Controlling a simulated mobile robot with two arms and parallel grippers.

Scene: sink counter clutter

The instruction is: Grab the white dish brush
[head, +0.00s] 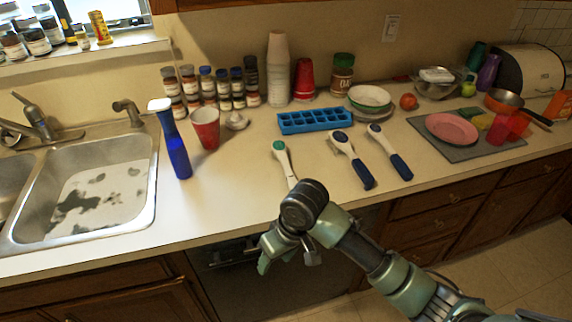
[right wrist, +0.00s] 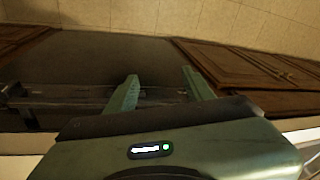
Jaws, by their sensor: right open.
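The white dish brush (head: 285,165) lies on the counter, a long white tool with a green round spot near its far end. Its near end reaches close to my right wrist in the head view. My right gripper (head: 278,262) is in front of the counter edge, below and apart from the brush. In the right wrist view my right gripper (right wrist: 160,90) has its two green fingers spread with nothing between them. The brush does not show there. My left gripper is not in view.
Two tools with dark blue handles, one (head: 362,174) nearer and one (head: 400,166) farther right, lie right of the brush. A blue ice tray (head: 315,127) lies behind. A blue bottle (head: 174,146) and red cup (head: 206,133) stand left, near the sink (head: 148,195).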

